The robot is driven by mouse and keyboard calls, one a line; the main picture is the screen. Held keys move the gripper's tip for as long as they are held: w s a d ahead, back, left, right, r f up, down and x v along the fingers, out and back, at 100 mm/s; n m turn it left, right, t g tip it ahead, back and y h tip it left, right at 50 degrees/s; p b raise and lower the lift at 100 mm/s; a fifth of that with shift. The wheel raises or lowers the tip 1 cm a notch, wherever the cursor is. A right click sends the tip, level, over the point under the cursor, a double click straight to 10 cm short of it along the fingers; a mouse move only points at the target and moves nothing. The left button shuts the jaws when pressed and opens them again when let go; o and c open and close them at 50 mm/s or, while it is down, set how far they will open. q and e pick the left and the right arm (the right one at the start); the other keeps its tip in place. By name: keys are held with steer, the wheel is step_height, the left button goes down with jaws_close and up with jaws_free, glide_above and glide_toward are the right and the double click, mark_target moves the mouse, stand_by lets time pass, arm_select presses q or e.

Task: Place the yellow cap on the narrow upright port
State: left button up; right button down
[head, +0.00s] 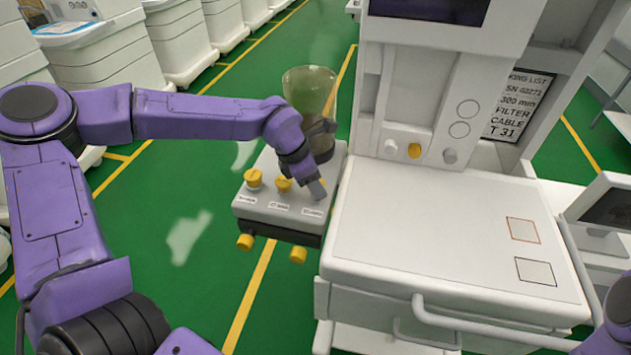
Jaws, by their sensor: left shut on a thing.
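My left gripper (317,189) points down at the right end of the grey port block (268,213), above the rightmost of three labels. It is shut; its fingers hide what they hold and the port under them, so I cannot tell whether the held cap touches the port. Two upright yellow caps sit on the block's top, one at the left (253,178) and a smaller one in the middle (283,185). Two more yellow caps, left (245,242) and right (298,255), stick out from the block's front. My right gripper is out of view.
The white cart (430,230) is just right of the block, with an empty top and a front handle (490,325). White bins (100,60) line the back left. Green floor is clear in front.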

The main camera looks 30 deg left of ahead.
arm_select(q)
steer(key=shift+f, duration=0.2)
steer(key=o, duration=1)
steer(key=shift+r, duration=0.1)
steer(key=v, duration=1.2)
